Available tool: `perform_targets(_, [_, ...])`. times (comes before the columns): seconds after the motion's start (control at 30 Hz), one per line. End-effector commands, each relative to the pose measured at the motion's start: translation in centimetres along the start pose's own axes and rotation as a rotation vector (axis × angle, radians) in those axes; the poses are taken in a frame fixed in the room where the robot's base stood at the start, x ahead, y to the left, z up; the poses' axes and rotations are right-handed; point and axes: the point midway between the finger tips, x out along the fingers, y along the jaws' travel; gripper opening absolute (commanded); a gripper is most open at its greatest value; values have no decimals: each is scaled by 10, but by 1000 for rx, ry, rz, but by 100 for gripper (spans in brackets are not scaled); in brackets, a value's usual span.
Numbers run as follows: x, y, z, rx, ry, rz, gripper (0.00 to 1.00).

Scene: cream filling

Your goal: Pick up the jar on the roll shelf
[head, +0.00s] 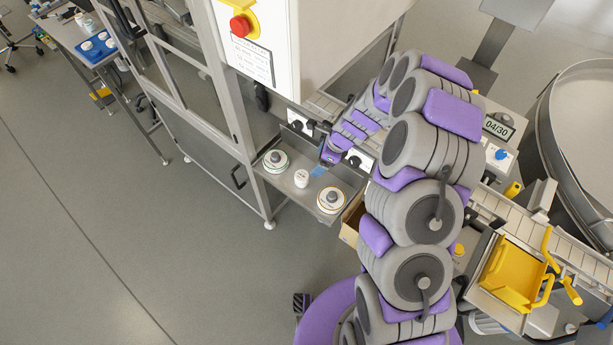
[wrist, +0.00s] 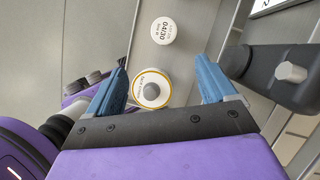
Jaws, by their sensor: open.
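The jar (head: 301,178) is small and white and stands on the grey roll shelf (head: 277,196) between two rolls. In the wrist view the jar (wrist: 163,31) shows from above, its round white lid marked 04/30. My gripper (head: 319,171) is above the shelf, just right of the jar in the head view. In the wrist view its two blue fingers (wrist: 160,66) are spread wide with nothing between them gripped. The jar lies beyond the fingertips, about midway between them sideways. I cannot tell the height gap.
An orange-ringed roll (head: 331,200) stands beside the jar; in the wrist view this roll (wrist: 151,89) shows between the fingers. A green-ringed roll (head: 275,161) stands on the jar's other side. The floor at left is clear.

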Motion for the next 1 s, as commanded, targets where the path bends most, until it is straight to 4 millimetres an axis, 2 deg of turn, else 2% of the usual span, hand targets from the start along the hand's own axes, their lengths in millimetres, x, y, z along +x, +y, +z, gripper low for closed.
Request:
perform_targets(0.17, [21,-1,-1,12,1,-1,85])
perform_targets(0.6, [107,-2,-2,10,3,-2,85])
perform_targets(1.0, [137,-5,-1,8,1,-2,85])
